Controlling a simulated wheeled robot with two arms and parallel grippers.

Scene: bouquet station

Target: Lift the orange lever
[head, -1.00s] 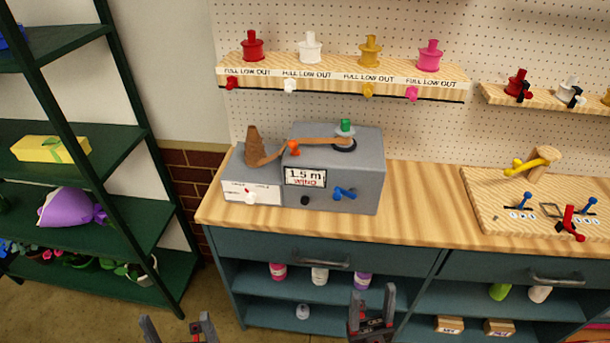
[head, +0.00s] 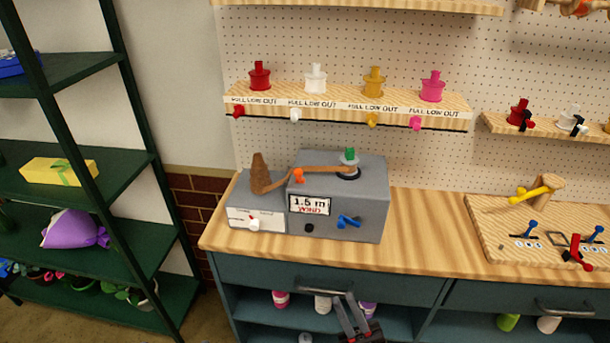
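The orange lever (head: 298,175) is a small orange knob on the front upper-left edge of the grey ribbon machine (head: 370,205), just under a brown ribbon (head: 325,168). The ribbon runs from a brown cone-shaped piece to a disc with a green knob on top. My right gripper (head: 346,302) is at the bottom edge, in front of the cabinet and well below the lever. Its two fingers are apart with nothing between them. My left gripper is out of view.
A wooden board with levers (head: 490,230) lies to the right. The wooden counter (head: 425,225) between is clear. A green shelf rack (head: 100,185) stands left.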

